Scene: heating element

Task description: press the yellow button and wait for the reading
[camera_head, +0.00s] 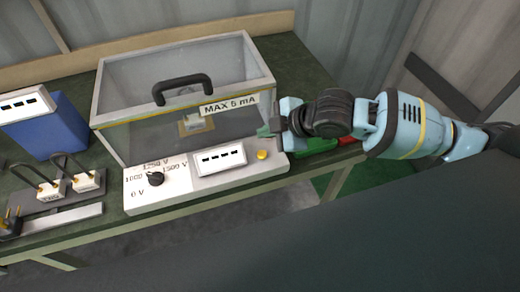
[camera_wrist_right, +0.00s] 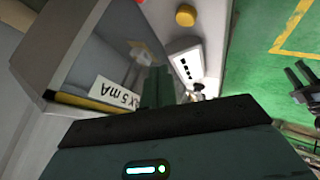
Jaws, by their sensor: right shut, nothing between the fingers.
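The yellow button (camera_head: 262,155) is a small round knob at the right end of the white control panel (camera_head: 215,181) in the head view. It also shows at the top of the right wrist view (camera_wrist_right: 185,15), uncovered. The panel's display (camera_head: 220,158) shows only dashes, and it also shows in the right wrist view (camera_wrist_right: 186,68). My right gripper (camera_head: 267,131) is shut and empty. It is close behind the button in the head view, by the case's right front corner, apart from the button. Its fingers show in the wrist view (camera_wrist_right: 157,88). My left gripper is not in view.
A clear-lidded case (camera_head: 182,65) with a black handle and a "MAX 5 mA" label stands behind the panel. A black dial (camera_head: 155,179) is on the panel's left. A blue box (camera_head: 45,128) and wired connectors (camera_head: 86,180) are at the left of the green table.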

